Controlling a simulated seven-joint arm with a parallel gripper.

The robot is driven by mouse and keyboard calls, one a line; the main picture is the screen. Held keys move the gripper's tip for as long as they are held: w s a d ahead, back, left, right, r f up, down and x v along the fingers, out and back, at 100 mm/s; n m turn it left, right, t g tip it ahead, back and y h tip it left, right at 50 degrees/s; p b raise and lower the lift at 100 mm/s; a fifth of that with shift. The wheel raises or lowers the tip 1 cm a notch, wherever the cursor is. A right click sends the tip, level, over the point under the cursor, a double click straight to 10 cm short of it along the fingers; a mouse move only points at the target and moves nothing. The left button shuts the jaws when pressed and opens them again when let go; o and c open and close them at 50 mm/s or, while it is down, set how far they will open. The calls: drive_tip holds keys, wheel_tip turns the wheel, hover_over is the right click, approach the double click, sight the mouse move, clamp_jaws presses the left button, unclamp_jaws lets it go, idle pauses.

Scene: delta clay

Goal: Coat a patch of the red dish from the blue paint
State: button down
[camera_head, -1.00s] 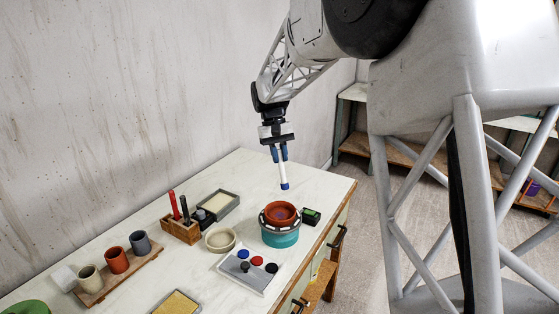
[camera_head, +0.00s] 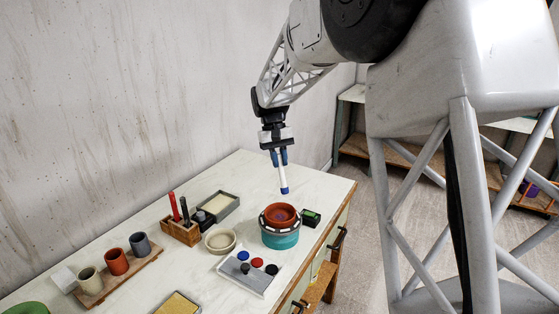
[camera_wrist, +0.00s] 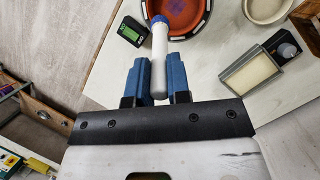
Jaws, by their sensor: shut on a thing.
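My gripper (camera_head: 279,158) is shut on a white stick-like tool with a blue tip (camera_head: 283,178), which points down above the red dish. The tool also shows between the blue fingers in the wrist view (camera_wrist: 158,62). The red dish (camera_head: 281,216) sits on a teal round stand (camera_head: 280,240). In the wrist view the dish (camera_wrist: 185,25) is partly cut off and shows a faint bluish mark inside. The tip appears apart from the dish in the head view. The blue paint (camera_head: 243,256) is a spot on a pale palette (camera_head: 249,279) in front of the stand.
A small black and green box (camera_head: 311,217) stands right of the stand, near the table edge. A cream bowl (camera_head: 220,240), a wooden tool holder (camera_head: 181,230) and a grey tray (camera_head: 221,206) stand to the left. Several cups stand on a board (camera_head: 119,276) farther left.

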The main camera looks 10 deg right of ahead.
drive_tip(key=shift+r, duration=0.1)
drive_tip(key=shift+r, duration=0.45)
drive_tip(key=shift+f, duration=0.1)
